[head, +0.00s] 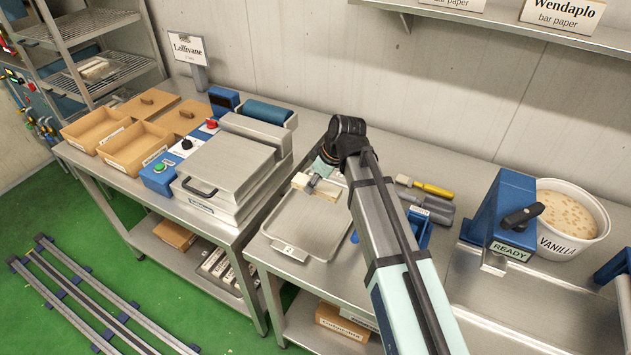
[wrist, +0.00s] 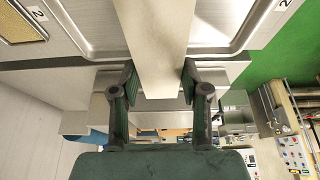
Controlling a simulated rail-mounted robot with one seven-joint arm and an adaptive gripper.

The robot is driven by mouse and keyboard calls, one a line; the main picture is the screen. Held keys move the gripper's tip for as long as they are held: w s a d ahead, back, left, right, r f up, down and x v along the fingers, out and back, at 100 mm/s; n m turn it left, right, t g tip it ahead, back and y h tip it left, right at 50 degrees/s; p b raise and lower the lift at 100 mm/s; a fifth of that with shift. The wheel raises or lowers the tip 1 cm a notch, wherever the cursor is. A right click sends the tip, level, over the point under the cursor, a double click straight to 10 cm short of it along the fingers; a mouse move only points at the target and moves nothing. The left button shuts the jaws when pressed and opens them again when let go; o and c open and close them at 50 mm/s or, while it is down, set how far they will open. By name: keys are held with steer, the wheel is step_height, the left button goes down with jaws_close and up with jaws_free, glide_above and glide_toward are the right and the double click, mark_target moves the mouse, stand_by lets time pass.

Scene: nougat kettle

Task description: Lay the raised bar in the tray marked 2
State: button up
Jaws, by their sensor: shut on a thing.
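The tray marked 2 (head: 334,245) is a shallow metal tray on the steel table, with its label (head: 288,250) on the front rim. In the wrist view its grey floor (wrist: 222,24) and rim lie around the bar, with a 2 label at the right. My gripper (head: 316,182) is over the back part of this tray, shut on a pale cream bar (head: 314,191). In the wrist view the bar (wrist: 155,45) runs lengthwise between both fingers (wrist: 158,78). I cannot tell whether the bar touches the tray floor.
A grey press (head: 225,170) and brown boxes (head: 135,147) stand left. A yellow-handled tool (head: 433,189) lies right of my arm. Further right are a blue READY device (head: 500,215) and a VANILLA tub (head: 570,220). The tray's front half looks clear.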

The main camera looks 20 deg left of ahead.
steer(key=shift+f+b, duration=2.1)
steer(key=shift+f, duration=1.95)
steer(key=shift+d+f+b, duration=0.1)
steer(key=shift+f+b, duration=0.2)
steer(key=shift+f, duration=0.25)
steer(key=o, duration=1.7)
steer(key=shift+r, duration=0.1)
steer(key=shift+r+p, duration=2.2)
steer(key=shift+r, duration=1.7)
